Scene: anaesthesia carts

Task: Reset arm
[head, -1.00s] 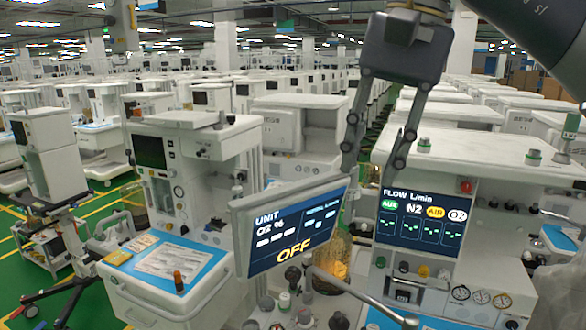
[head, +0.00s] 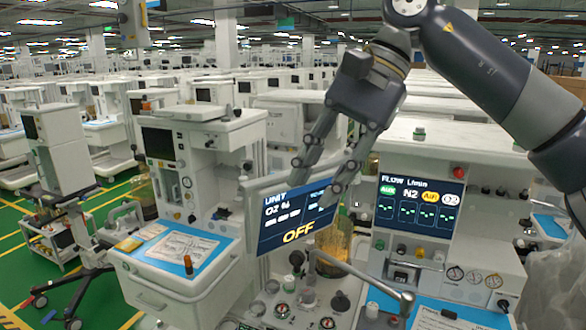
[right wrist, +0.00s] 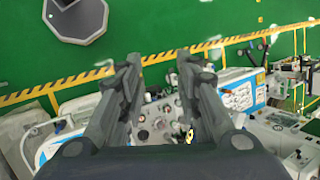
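My right gripper (head: 318,176) hangs in front of the tilted monitor (head: 288,232) in the head view, with its arm coming in from the upper right. Its two fingers are apart with nothing between them. In the right wrist view the fingers (right wrist: 160,85) are spread, with the cart's knobs and dials showing below them. My left gripper is in neither view.
A flow panel screen (head: 418,203) stands on the cart at right. Rows of white carts fill the background. Green floor (right wrist: 190,25) with yellow-black lines shows in the right wrist view.

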